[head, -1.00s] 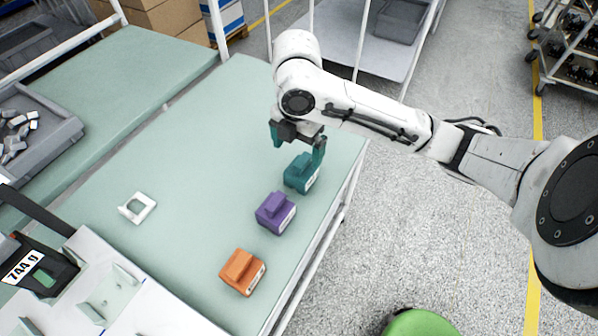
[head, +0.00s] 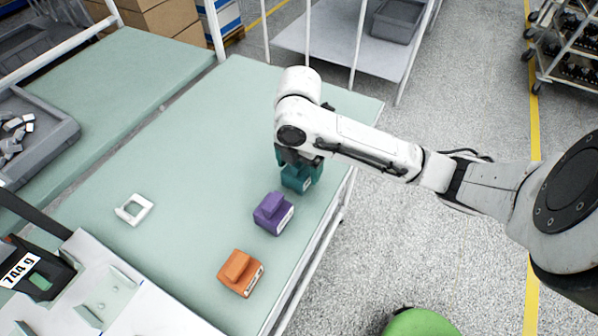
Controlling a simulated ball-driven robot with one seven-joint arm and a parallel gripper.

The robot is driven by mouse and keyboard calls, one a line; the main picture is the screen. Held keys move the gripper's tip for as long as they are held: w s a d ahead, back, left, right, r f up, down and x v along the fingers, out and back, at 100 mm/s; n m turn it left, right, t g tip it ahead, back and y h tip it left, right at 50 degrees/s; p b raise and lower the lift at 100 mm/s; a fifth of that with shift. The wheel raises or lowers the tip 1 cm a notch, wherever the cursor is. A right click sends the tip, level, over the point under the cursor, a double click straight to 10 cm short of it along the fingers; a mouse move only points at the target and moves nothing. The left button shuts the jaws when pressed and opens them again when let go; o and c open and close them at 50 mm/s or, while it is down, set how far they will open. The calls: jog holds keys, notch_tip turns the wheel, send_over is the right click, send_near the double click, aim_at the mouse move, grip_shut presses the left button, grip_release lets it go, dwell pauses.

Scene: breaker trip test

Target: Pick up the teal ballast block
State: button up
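The teal ballast block (head: 298,181) sits on the green table top near its right edge, behind the purple block. My gripper (head: 299,168) is lowered over it, with its teal fingers at the block's upper part. The arm's wrist hides much of the fingers and the block's top. The fingers and block are nearly the same colour, so I cannot tell whether the fingers are apart from the block or closed on it. The block appears to rest on the table.
A purple block (head: 272,213) and an orange block (head: 240,272) stand in front of the teal one. A white frame piece (head: 133,209) lies to the left. The table's middle is clear.

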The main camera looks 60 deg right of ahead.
jog(key=c, duration=1.2)
jog(key=shift+r, duration=0.15)
